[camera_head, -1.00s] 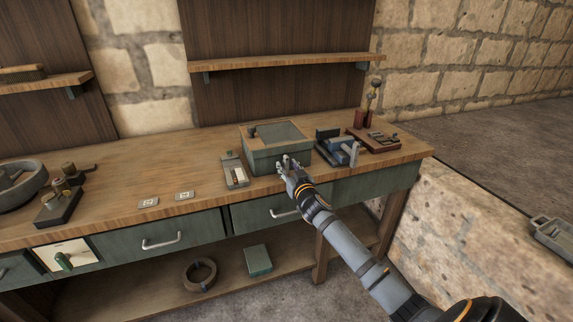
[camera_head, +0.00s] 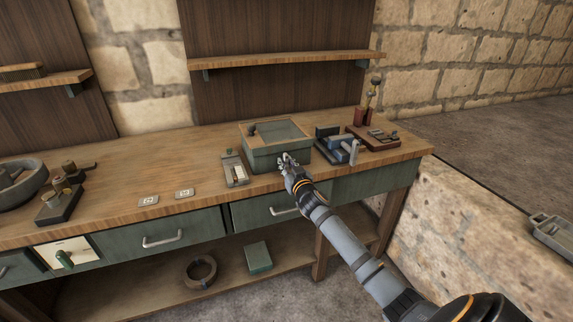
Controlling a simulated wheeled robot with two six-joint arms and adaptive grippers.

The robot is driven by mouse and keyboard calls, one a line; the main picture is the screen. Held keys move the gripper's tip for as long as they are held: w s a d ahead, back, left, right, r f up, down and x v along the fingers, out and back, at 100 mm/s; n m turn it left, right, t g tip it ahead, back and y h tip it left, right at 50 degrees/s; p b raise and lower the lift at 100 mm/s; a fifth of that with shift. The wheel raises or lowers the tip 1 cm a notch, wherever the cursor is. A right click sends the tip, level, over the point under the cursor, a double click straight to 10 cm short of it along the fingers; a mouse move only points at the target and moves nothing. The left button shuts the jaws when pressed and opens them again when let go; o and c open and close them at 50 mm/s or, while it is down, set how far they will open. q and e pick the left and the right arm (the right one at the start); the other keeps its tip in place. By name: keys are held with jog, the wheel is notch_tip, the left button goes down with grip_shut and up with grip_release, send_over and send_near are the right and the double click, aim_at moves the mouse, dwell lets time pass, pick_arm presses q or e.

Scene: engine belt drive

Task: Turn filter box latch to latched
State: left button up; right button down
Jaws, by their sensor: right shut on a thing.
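The filter box (camera_head: 262,157) is a green-grey box with a lighter panel in its top, on the workbench near the right end. My right gripper (camera_head: 286,160) is at the front face of the box, toward its right side. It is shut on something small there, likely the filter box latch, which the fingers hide. I cannot make out the latch's position. My left gripper is not in view.
The wooden workbench (camera_head: 120,181) has a small grey device (camera_head: 234,169) left of the box. A blue-grey vise-like tool (camera_head: 337,146) and a red-brown tray (camera_head: 373,137) stand to the right. Two small labels (camera_head: 148,201) lie near the front edge, with bare wood behind them.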

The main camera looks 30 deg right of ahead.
jog(key=n+p, duration=0.1)
jog(key=n, duration=0.3)
jog(key=n+p, duration=0.1)
jog(key=n, duration=0.3)
jog(key=shift+r+n+p, duration=0.1)
jog(key=shift+n+p, duration=0.2)
jog(key=shift+p, duration=0.1)
jog(key=n+p, duration=0.1)
jog(key=n, duration=0.3)
jog(key=n+p, duration=0.1)
jog(key=n, duration=0.3)
jog(key=shift+n+p, duration=0.3)
jog(key=shift+n, duration=0.1)
jog(key=c, duration=1.3)
grip_release()
